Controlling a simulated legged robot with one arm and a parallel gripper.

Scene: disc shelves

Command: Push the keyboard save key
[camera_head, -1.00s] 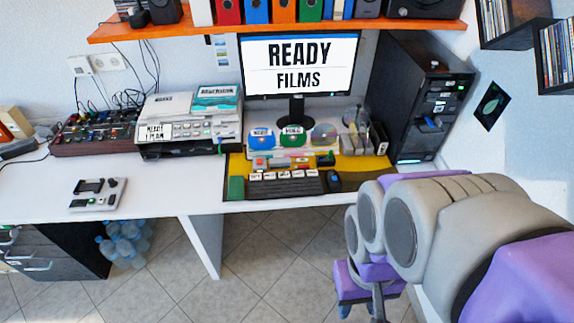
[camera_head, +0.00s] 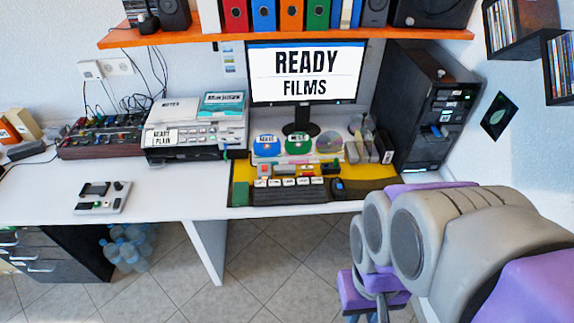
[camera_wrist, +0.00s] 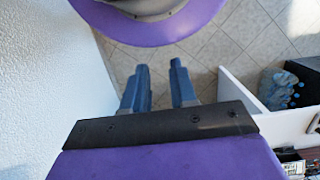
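The black keyboard (camera_head: 290,197) lies on the yellow mat at the front edge of the white desk, below the monitor. Its back row has several white labelled keys (camera_head: 289,182); the labels are too small to read, so I cannot tell which is the save key. My gripper (camera_wrist: 159,68) shows in the wrist view with its two blue-grey fingers apart and nothing between them. It points down over the tiled floor, away from the keyboard. In the head view my arm fills the lower right, and the fingertips are not clearly seen there.
The monitor (camera_head: 306,72) reads "READY FILMS". A mouse (camera_head: 338,187) sits right of the keyboard, and a green block (camera_head: 240,194) sits left. A black computer tower (camera_head: 425,105) is at the right. A grey device (camera_head: 103,197) lies on the clear left desk.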

